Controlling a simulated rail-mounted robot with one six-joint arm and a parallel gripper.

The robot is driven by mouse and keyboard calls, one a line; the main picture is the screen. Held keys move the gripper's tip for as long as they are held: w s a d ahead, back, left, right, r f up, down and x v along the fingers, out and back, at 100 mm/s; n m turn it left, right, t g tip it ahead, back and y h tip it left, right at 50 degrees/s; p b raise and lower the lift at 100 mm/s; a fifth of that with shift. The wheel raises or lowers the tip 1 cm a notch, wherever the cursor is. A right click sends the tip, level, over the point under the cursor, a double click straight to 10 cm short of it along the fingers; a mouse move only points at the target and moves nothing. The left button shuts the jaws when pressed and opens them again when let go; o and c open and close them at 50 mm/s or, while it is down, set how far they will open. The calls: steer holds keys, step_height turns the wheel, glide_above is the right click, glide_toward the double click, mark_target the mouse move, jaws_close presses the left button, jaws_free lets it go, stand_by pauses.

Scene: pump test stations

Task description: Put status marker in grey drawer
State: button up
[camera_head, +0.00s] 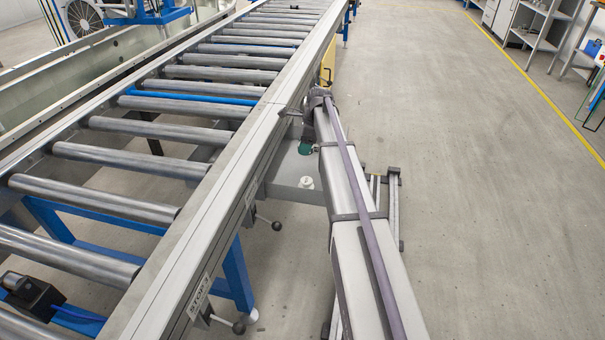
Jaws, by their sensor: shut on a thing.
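My arm runs from the bottom right up to a dark joint beside the conveyor's right rail. I cannot pick out the status marker. No grey drawer can be identified with certainty. A pale cabinet (497,14) with fronts that may be drawers stands far off at the top right, too small to tell.
A roller conveyor (190,235) with steel rollers and blue legs fills the left and middle. A grey surface (283,184) lies low between its rail and my arm. Shelving (538,25) stands far right beyond a yellow floor line. The right-hand floor is mostly clear.

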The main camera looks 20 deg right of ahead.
mark_target(302, 173)
step_height(302, 173, down, 10)
steer(key=b, duration=0.9)
steer(key=shift+f, duration=0.15)
steer(key=shift+r, duration=0.3)
steer(key=shift+f, duration=0.25)
steer(key=o, duration=1)
steer(key=shift+r, duration=0.1)
steer(key=shift+c, duration=0.2)
